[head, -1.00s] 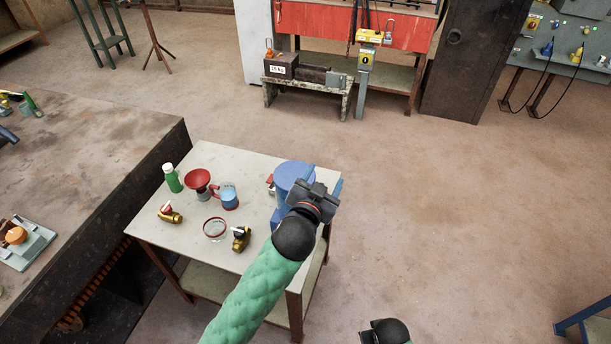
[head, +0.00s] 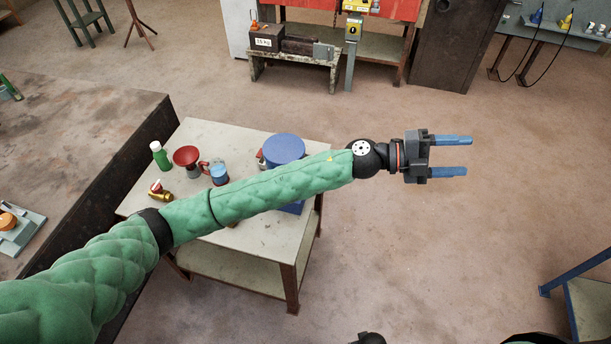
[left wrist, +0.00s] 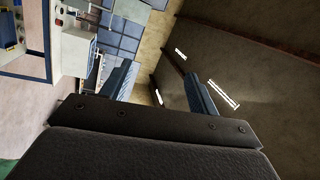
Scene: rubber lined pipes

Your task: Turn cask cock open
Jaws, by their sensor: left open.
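The blue cask (head: 285,148) stands on the small table, partly covered by my left arm. A small reddish and grey fitting (head: 261,159) shows at its left side; I cannot tell its setting. My left gripper (head: 468,155) is open and empty, its two blue fingers pointing right. It hangs over open floor, to the right of the table and well apart from the cask. Its open fingers also show in the left wrist view (left wrist: 160,82), with no cask between them. My right gripper is not seen.
On the small table (head: 262,265) stand a green bottle (head: 160,156), a red funnel (head: 186,156), a blue mug (head: 218,174) and a brass valve (head: 160,192). A dark workbench (head: 75,125) adjoins at left. The floor to the right is clear; a blue-framed stand (head: 572,290) is at lower right.

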